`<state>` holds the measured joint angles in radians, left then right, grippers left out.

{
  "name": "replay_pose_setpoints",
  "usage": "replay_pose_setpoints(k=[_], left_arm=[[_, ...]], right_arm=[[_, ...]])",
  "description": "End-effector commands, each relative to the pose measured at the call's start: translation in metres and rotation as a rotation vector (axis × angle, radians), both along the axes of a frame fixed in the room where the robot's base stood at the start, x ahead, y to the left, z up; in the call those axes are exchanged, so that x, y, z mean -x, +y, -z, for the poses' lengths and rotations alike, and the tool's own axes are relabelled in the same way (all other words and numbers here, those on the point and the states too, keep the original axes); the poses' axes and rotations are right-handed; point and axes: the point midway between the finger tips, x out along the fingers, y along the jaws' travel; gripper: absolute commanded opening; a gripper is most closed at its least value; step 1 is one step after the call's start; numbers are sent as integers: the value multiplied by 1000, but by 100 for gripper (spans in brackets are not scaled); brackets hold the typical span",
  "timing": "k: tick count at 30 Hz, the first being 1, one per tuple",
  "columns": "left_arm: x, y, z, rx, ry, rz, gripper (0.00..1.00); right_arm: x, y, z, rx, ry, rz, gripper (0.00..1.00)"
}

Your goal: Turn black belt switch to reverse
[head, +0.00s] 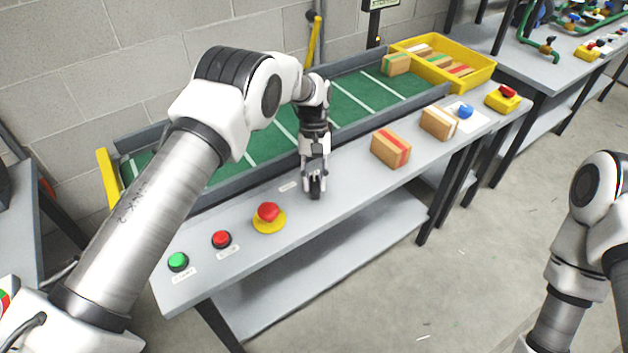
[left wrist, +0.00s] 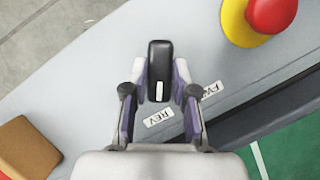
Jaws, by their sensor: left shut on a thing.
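The black belt switch (left wrist: 158,58) is a long black knob with a white mark near one end. In the left wrist view it stands between my left gripper's fingers (left wrist: 160,98), which are shut on it. The white mark points down the picture, toward the REV label (left wrist: 158,117). The FWD label (left wrist: 209,91) is to the right, partly hidden by a finger. In the head view my left gripper (head: 314,178) reaches down to the bench top, and the switch is mostly hidden by it. My right arm is at the right edge; its gripper is out of view.
A red emergency button on a yellow base (head: 268,217), a red button (head: 221,239) and a green button (head: 178,261) are left of the switch. A box with a red stripe (head: 391,148) stands to the right. The green conveyor (head: 366,98) runs behind, toward a yellow bin (head: 475,75).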

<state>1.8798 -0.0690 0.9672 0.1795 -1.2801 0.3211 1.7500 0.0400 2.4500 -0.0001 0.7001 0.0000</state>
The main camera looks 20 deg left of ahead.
Motion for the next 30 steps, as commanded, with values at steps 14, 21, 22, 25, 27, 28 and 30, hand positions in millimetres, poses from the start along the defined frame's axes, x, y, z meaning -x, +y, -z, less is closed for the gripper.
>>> replay_pose_setpoints(k=[14, 21, 22, 25, 27, 28, 30], left_arm=[[2, -2, 3, 1, 7, 220, 0], [2, -2, 3, 1, 7, 238, 0], [2, -2, 3, 1, 7, 238, 0], [2, -2, 3, 1, 7, 238, 0], [2, -2, 3, 1, 7, 238, 0], [2, -2, 3, 1, 7, 238, 0], [2, -2, 3, 2, 7, 237, 45]], right_arm=[[0, 0, 3, 0, 0, 0, 40], [0, 0, 3, 0, 0, 0, 40], [0, 0, 3, 0, 0, 0, 40], [0, 0, 3, 0, 0, 0, 40], [0, 0, 3, 0, 0, 0, 40], [0, 0, 3, 0, 0, 0, 40], [0, 0, 3, 0, 0, 0, 40]])
